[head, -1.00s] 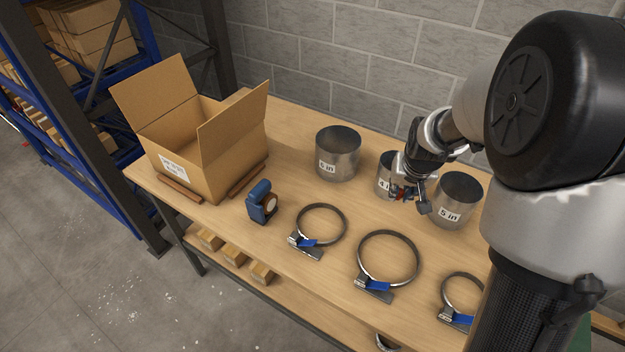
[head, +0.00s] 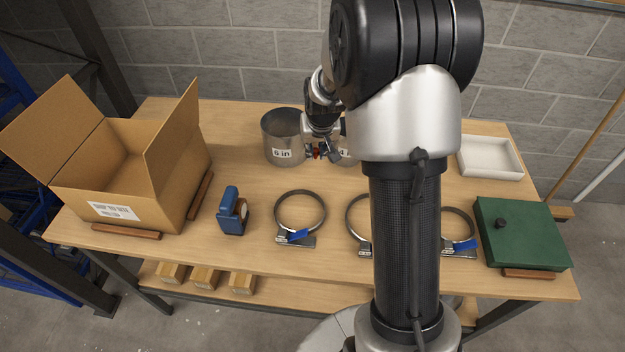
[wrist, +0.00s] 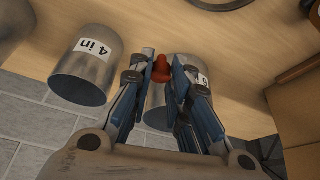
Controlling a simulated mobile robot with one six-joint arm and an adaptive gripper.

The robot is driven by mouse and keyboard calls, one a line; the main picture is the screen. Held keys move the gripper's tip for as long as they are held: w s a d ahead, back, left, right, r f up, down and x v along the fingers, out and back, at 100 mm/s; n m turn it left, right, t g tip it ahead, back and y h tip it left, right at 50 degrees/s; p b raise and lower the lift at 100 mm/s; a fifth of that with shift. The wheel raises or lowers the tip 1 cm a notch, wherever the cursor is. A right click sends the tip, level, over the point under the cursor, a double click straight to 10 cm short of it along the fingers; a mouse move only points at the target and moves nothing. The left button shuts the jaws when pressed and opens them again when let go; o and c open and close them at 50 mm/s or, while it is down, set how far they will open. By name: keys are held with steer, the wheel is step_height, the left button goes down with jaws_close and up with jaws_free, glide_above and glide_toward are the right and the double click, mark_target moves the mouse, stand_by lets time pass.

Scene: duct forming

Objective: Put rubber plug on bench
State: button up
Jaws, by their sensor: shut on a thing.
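A small red rubber plug (wrist: 162,69) is held between the fingers of my gripper (wrist: 163,62) in the wrist view. In the head view my gripper (head: 319,153) hangs above the back of the wooden bench (head: 257,190), close to the "6 in" metal duct. Only a bit of red (head: 312,152) shows there. The plug is in front of the "6 in" duct in the wrist view and hides part of it. The plug's height above the bench is hard to tell.
The "6 in" duct (head: 283,137) and a "4 in" duct (wrist: 86,66) stand near my gripper. An open carton (head: 135,178), a blue tape dispenser (head: 230,212), ring clamps (head: 300,212), a green box (head: 522,238) and a white tray (head: 490,158) are on the bench. My arm hides its middle.

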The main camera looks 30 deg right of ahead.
step_height(320, 180, down, 12)
steer(key=b, duration=0.3)
steer(key=shift+a, duration=0.1)
steer(key=shift+f, duration=0.25)
steer(key=o, duration=0.4)
steer(key=shift+r, duration=0.1)
